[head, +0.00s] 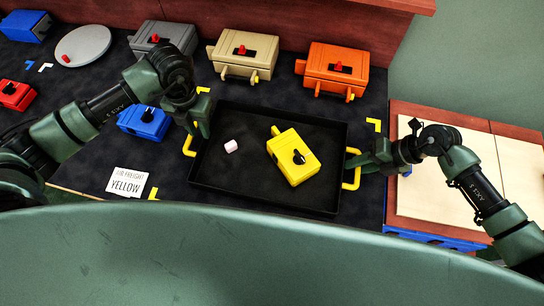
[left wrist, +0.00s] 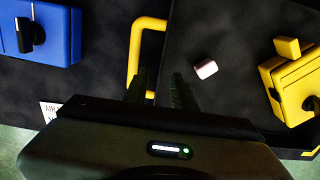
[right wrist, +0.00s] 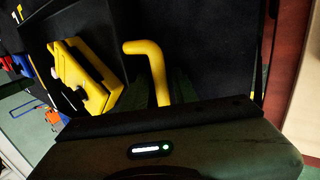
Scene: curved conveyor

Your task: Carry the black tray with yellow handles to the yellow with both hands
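The black tray (head: 215,188) with yellow handles lies flat on the dark surface. It holds a yellow box (head: 297,163) with a black knob and a small pale pink block (head: 231,146). My left gripper (head: 198,122) is open at the left handle (head: 188,147); in the left wrist view its fingers (left wrist: 160,90) stand apart near the handle (left wrist: 134,50) and tray edge. My right gripper (head: 364,162) is at the right handle (head: 352,178); in the right wrist view its fingers (right wrist: 160,90) appear apart, with the handle (right wrist: 150,58) between them. A white sign (head: 127,184) reads YELLOW.
A blue box (head: 146,122) stands close to the tray's left. Tan (head: 246,54), orange (head: 336,66) and grey (head: 163,36) boxes line the back. A red box (head: 15,95) and a grey disc (head: 82,46) are further left. A wooden-topped surface (head: 440,165) is right.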

